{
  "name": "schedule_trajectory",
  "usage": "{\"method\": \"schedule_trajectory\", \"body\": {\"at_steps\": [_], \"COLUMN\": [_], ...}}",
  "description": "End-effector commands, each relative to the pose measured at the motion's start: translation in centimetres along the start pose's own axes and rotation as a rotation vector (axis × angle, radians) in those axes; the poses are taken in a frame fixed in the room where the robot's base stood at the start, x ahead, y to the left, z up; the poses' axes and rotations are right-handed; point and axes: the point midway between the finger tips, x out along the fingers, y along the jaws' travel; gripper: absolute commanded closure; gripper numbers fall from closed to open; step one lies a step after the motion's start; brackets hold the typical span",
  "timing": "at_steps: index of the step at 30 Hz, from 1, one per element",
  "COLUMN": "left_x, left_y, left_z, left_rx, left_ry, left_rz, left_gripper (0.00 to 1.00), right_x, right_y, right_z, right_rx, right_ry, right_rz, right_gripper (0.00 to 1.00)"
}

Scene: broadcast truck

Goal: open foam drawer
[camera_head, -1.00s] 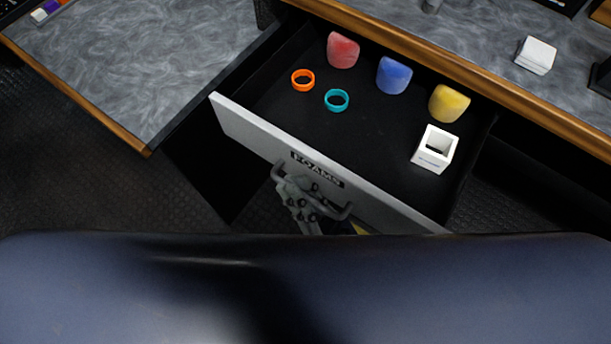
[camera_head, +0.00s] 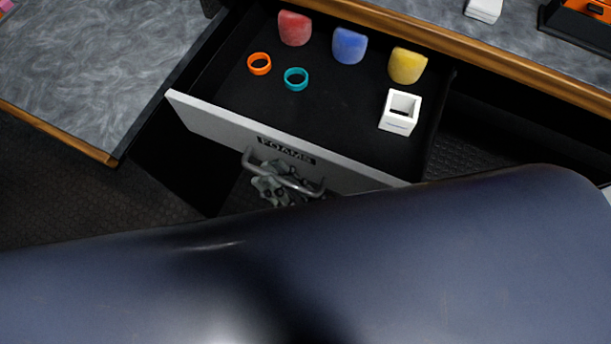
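The foam drawer (camera_head: 215,122), its white front labelled FOAMS, is pulled well out from under the counter. Inside are a red foam (camera_head: 295,28), a blue foam (camera_head: 349,46), a yellow foam (camera_head: 408,66), an orange ring (camera_head: 259,64), a teal ring (camera_head: 296,79) and a white hollow block (camera_head: 400,112). My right gripper (camera_head: 272,184) is at the grey bar handle (camera_head: 303,184) on the drawer front. The bar passes across it in the picture, and whether its fingers close on the bar is unclear. My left gripper is out of view.
A grey counter with a wooden edge (camera_head: 450,42) runs behind the drawer. Another grey tabletop (camera_head: 90,75) stands at the left. A white stack (camera_head: 484,9) and an orange-and-black device (camera_head: 585,22) are on the back counter. My own dark blue body hides the lower picture.

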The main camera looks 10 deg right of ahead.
Motion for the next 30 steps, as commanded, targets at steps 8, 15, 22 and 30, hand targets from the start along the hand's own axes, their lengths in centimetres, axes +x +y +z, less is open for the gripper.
{"method": "schedule_trajectory", "body": {"at_steps": [8,15,22,30], "left_x": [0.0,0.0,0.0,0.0], "left_y": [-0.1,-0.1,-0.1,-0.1], "left_z": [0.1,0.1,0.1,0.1], "left_rx": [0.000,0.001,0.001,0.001], "left_ry": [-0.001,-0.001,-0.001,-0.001], "left_rz": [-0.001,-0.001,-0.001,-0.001], "left_gripper": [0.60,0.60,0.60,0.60], "right_x": [-5.9,-9.9,-11.1,-11.1], "right_y": [0.0,0.0,0.0,0.0], "right_z": [0.1,0.1,0.0,0.0], "right_rx": [0.001,0.000,-0.001,-0.001], "right_ry": [-0.008,-0.005,-0.002,-0.002], "right_rz": [0.001,0.001,0.001,0.001], "right_gripper": [0.82,0.82,0.82,0.82]}}
